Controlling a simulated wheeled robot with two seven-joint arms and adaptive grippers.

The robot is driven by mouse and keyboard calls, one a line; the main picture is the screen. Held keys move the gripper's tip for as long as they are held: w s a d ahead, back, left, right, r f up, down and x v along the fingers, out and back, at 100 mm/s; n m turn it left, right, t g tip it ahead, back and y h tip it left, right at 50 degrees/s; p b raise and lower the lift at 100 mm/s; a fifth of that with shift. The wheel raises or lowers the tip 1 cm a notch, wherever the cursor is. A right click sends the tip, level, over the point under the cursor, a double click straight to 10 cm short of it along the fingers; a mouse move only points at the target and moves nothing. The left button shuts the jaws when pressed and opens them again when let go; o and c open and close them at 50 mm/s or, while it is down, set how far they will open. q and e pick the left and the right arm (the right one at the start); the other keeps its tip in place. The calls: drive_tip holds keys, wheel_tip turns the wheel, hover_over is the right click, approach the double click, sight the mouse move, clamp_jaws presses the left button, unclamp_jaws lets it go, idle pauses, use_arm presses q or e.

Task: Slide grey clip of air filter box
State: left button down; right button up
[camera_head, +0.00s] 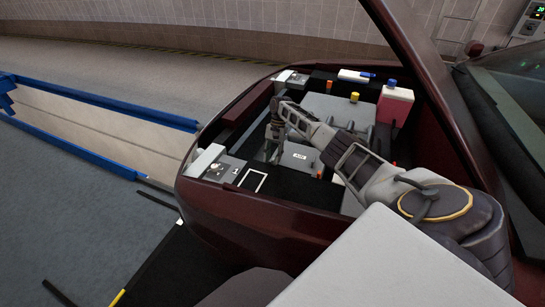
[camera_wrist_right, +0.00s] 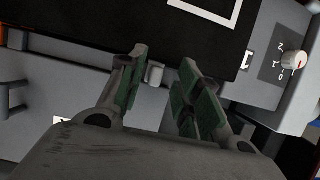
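The air filter box looks to be the grey box with a small label (camera_head: 300,157) in the engine bay; its grey side also shows in the right wrist view (camera_wrist_right: 60,75). A small light grey clip (camera_wrist_right: 155,74) stands out beside the edge of a black panel. My right gripper (camera_wrist_right: 163,60) is open, with one green-padded finger on each side of the clip; I cannot tell whether either touches it. In the head view the right gripper (camera_head: 271,152) points down at the left side of the grey box, and the clip cannot be made out. My left gripper is out of view.
The dark red bay rim (camera_head: 250,222) surrounds the space, with the raised hood (camera_head: 425,60) at right. A rotary knob (camera_wrist_right: 292,61) sits on a grey block right of the fingers. A pink-red container (camera_head: 394,106) and a yellow cap (camera_head: 354,97) stand farther back.

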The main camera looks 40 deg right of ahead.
drive_tip(key=v, duration=1.2)
drive_tip(key=shift+w+a, duration=0.1)
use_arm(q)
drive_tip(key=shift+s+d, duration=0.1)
use_arm(e)
drive_tip(key=shift+r, duration=0.15)
idle(0.4)
